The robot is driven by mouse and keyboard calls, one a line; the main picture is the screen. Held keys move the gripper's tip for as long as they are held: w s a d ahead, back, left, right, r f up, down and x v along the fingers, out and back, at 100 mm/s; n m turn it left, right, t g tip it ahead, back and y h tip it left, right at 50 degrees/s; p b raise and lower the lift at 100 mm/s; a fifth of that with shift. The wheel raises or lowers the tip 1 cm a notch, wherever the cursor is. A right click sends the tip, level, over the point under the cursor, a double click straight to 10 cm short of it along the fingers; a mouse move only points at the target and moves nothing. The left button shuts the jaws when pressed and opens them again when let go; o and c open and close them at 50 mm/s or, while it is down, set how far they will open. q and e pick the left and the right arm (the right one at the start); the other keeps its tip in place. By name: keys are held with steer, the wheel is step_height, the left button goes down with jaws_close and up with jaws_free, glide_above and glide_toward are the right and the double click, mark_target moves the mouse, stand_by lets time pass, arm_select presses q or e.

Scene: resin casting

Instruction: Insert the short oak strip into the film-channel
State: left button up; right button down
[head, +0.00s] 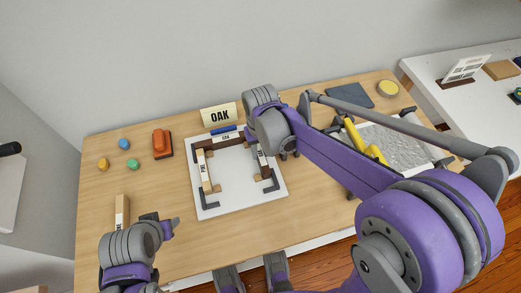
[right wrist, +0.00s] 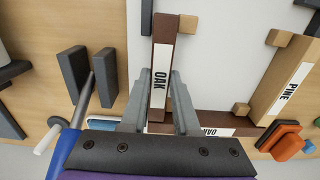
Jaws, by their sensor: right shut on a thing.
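The short oak strip (right wrist: 162,50) is dark brown with a white OAK label. In the right wrist view it lies between the fingers of my right gripper (right wrist: 158,105), which is shut on it. In the head view the strip (head: 262,159) is at the right side of the white board (head: 233,176), partly hidden by my arm. Its near end in the wrist view meets or nearly meets another brown OAK strip (right wrist: 190,127); I cannot tell if they touch. No part is marked as the film-channel. My left gripper (head: 168,226) is at the table's front left, its opening unclear.
A PINE strip (head: 205,172) forms the board's left side. Dark corner brackets (head: 210,201) stand on the board. Another labelled strip (head: 121,212) lies left. An orange block (head: 162,143), small coloured pots (head: 124,144) and an OAK card (head: 219,115) stand behind. A grey tray (head: 395,150) is right.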

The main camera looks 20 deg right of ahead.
mark_target(260, 154)
steer(key=c, duration=0.6)
jaws_free()
arm_select(q)
steer(key=shift+w+r+p, duration=0.1)
steer(key=shift+r+p, duration=0.6)
arm_select(e)
step_height(260, 154, up, 11)
steer(key=shift+f, duration=0.1)
arm_select(q)
step_height(260, 154, up, 6)
steer(key=w+p, duration=0.1)
steer(key=p, duration=0.4)
steer(key=shift+w, duration=0.2)
arm_select(e)
steer(key=s+d+t, duration=0.1)
steer(key=s+d, duration=0.1)
steer(key=s, duration=0.2)
steer(key=s+d+t, duration=0.2)
steer(key=s, duration=0.3)
steer(key=s+d+t, duration=0.2)
steer(key=s, duration=0.3)
steer(key=shift+d+f, duration=0.25)
steer(key=shift+d, duration=0.05)
